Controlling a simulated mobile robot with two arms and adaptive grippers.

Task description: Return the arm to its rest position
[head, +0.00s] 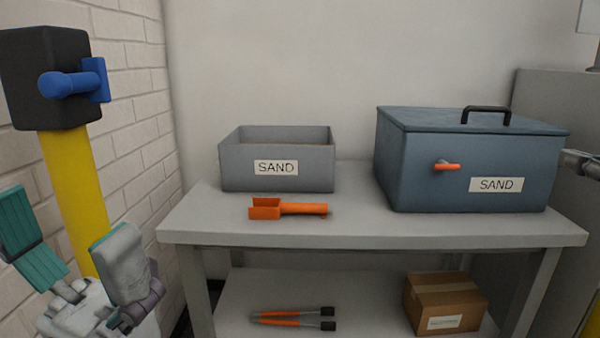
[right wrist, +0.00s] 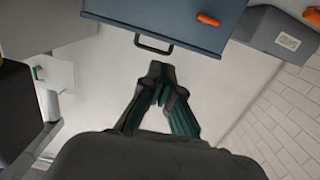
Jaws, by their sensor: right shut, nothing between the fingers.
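My right gripper (head: 580,158) shows only in part at the right edge of the head view, just right of the blue lidded box. In the right wrist view its dark and teal fingers (right wrist: 160,85) meet at the tips with nothing between them. My left gripper (head: 75,255) is at the lower left of the head view, its two teal-padded fingers spread wide and empty. The rest of both arms is mostly out of view.
The grey table (head: 350,222) carries an open grey sand box (head: 235,178), an orange scoop (head: 300,208) and a closed blue sand box (head: 410,160). Tongs (head: 295,317) and a carton (head: 440,295) lie on the shelf below. A yellow post (head: 75,190) stands at left.

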